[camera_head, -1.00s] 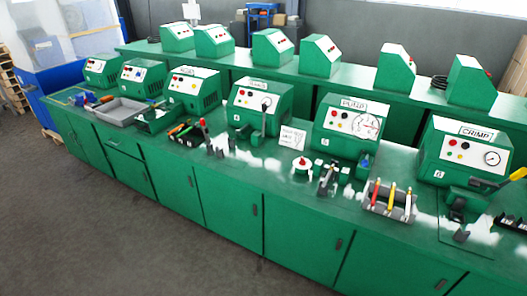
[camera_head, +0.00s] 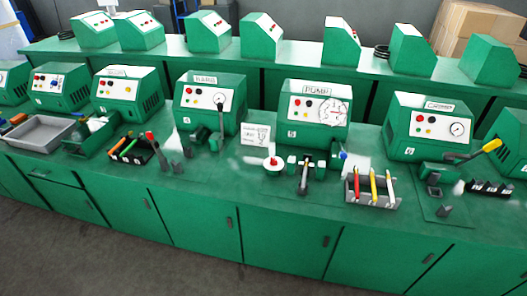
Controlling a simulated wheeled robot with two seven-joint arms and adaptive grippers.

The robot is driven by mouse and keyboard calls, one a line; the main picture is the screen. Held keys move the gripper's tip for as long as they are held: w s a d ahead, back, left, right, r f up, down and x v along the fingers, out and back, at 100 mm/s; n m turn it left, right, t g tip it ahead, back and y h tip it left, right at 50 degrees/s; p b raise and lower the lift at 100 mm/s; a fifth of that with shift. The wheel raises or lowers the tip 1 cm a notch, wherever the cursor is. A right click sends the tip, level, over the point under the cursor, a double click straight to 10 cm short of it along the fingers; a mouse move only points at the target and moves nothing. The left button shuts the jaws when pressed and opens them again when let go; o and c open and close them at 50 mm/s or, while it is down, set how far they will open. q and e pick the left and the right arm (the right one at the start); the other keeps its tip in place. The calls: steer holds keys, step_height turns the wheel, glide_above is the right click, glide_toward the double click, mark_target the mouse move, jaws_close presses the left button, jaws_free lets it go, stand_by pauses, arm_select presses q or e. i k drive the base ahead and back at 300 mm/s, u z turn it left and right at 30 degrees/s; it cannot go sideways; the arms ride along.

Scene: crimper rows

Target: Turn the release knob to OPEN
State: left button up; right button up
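A small blue knob (camera_head: 343,155) shows at the machine's right front. The OPEN marking is too small to read, and I cannot tell for sure which knob is the release knob. Neither of my grippers is in view.
A green bench (camera_head: 230,168) carries a row of similar machines, including one labelled CRIMPER (camera_head: 425,128) with a yellow-handled lever. A small sign (camera_head: 256,134) stands left of the pump. A tray of coloured tools (camera_head: 372,190) and a grey bin (camera_head: 42,132) also occupy the bench.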

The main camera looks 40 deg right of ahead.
mark_target(273, 162)
steer(key=z, duration=0.35)
steer(key=i, duration=0.85)
steer(key=z, duration=0.5)
